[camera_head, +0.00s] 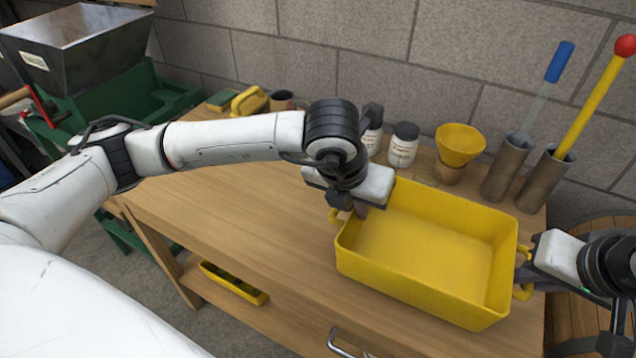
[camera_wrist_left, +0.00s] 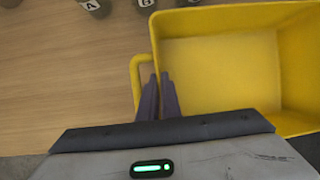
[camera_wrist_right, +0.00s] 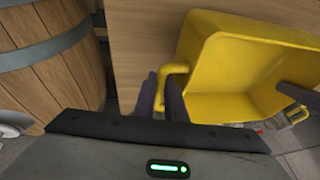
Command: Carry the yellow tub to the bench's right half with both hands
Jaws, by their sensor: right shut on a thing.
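The yellow tub (camera_head: 425,290) is at the right part of the wooden bench (camera_head: 230,215), empty inside. I cannot tell whether its base touches the bench top. My left gripper (camera_head: 362,208) is at the tub's left handle (camera_wrist_left: 135,80), fingers pointing down beside the tub wall. Its fingers (camera_wrist_left: 160,88) are close together with a narrow gap; whether they grip the handle is unclear. My right gripper (camera_head: 522,268) is shut on the tub's right handle (camera_wrist_right: 175,70), which also shows at the tub's right end in the head view (camera_head: 527,287).
Behind the tub stand labelled jars (camera_head: 404,146), a yellow funnel (camera_head: 460,146) and two tube holders with a blue-handled (camera_head: 560,62) and a red-knobbed tool (camera_head: 600,90). A barrel (camera_wrist_right: 45,50) stands right of the bench. The bench's left and middle are mostly clear.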

